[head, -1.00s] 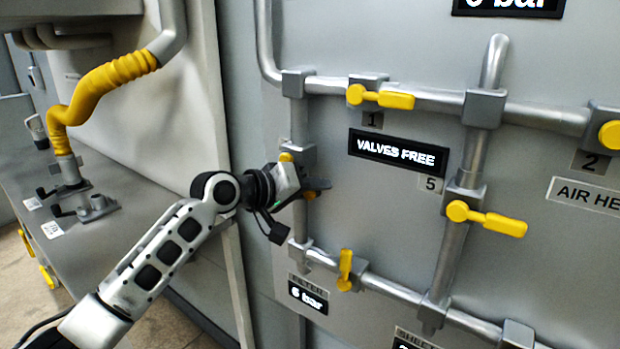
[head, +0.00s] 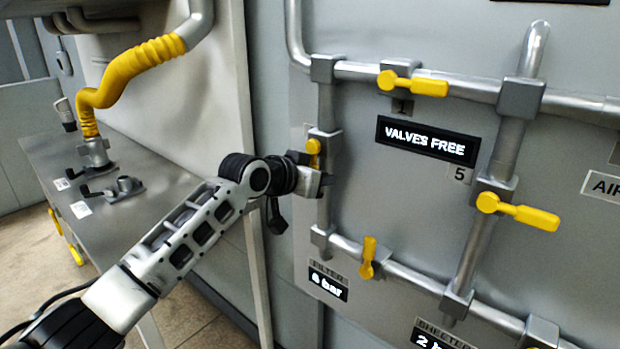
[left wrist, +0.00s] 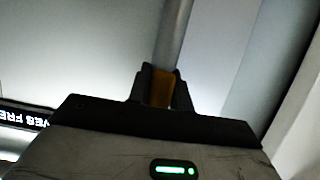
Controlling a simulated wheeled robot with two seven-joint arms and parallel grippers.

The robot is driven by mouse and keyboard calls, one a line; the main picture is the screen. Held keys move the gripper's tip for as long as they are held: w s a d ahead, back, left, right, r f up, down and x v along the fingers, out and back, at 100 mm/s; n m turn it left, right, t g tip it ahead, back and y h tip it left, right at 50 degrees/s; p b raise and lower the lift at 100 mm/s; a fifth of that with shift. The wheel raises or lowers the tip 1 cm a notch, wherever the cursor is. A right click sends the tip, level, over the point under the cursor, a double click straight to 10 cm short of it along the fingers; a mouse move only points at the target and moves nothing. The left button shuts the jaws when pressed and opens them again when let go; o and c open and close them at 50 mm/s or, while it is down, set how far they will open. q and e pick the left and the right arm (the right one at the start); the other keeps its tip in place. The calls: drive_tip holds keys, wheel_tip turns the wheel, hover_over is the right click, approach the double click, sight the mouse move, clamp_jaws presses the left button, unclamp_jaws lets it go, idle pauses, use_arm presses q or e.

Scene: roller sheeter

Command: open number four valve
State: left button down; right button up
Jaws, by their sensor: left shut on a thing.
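The yellow valve (head: 314,147) is on the left vertical pipe in the head view. Its number is not readable behind my arm. My left gripper (head: 322,181) is at this valve, just below its pivot. In the left wrist view, the fingers (left wrist: 159,88) are shut on the yellow handle (left wrist: 162,90), and the grey pipe (left wrist: 173,40) runs on beyond it, roughly in line with the handle. Most of the handle is hidden by the gripper. My right gripper is in neither view.
Valve 1 (head: 413,84) and valve 5 (head: 517,211) have handles pointing right. A lower valve (head: 368,257) stands upright across its pipe. A display (head: 427,141) reads "VALVES FREE". A grey workbench (head: 150,160) with a yellow hose (head: 125,72) is at left.

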use_arm(q)
drive_tip(key=shift+w+a, duration=0.1)
drive_tip(key=shift+a, duration=0.05)
idle(0.4)
drive_tip(key=c, duration=1.3)
unclamp_jaws()
drive_tip(key=shift+o, duration=0.2)
drive_tip(key=b+v, duration=0.1)
drive_tip(key=v, duration=1.5)
